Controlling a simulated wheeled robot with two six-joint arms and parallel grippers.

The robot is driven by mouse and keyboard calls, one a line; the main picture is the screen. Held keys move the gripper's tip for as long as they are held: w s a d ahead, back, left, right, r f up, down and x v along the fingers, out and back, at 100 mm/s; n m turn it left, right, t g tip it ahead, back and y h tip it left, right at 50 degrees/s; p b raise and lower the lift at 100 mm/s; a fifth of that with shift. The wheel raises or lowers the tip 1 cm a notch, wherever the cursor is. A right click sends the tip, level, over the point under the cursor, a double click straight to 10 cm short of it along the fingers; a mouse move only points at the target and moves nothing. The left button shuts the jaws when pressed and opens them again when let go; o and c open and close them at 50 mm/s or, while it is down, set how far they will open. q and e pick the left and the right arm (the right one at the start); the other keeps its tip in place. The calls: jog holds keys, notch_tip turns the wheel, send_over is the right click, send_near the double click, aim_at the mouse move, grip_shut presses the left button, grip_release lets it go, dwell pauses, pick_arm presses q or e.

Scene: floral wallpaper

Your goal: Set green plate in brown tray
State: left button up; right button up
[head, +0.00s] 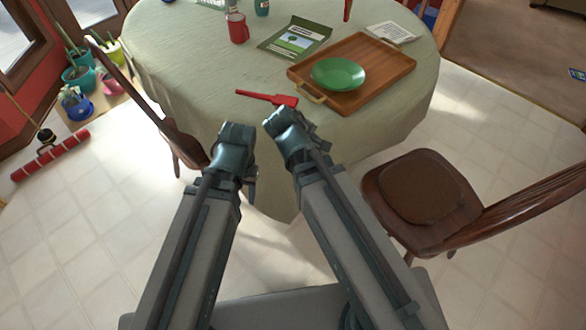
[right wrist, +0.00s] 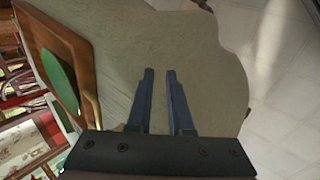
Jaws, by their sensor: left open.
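The green plate (head: 338,73) lies inside the brown wooden tray (head: 376,84), toward its left side, on the round table. In the right wrist view the green plate (right wrist: 60,82) and the brown tray (right wrist: 80,50) show at the left. My left gripper (head: 247,168) is at the table's front edge, left of and nearer than the tray. It is open, and its fingers are mostly hidden by the wrist. My right gripper (head: 312,130) is just in front of the tray. Its fingers (right wrist: 160,72) are apart with nothing between them, above the cloth.
A red utensil (head: 268,98) lies left of the tray. A red mug (head: 237,28), a green booklet (head: 294,38) and a white paper (head: 391,33) are farther back on the table (head: 185,55). A wooden chair (head: 425,190) stands at the right, another (head: 178,137) at the left.

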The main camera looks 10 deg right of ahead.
jog(key=s+a+f+m+g+y, duration=0.4)
jog(key=s+a+g, duration=0.1)
jog(key=s+a, duration=0.4)
jog(key=s, duration=0.2)
jog(key=shift+s+a+m, duration=0.25)
jog(key=shift+s+m, duration=0.05)
jog(key=shift+s, duration=0.1)
notch_tip(320, 180, up, 16)
jog(key=p, duration=1.6)
jog(key=shift+r+p, duration=0.25)
jog(key=shift+p, duration=0.05)
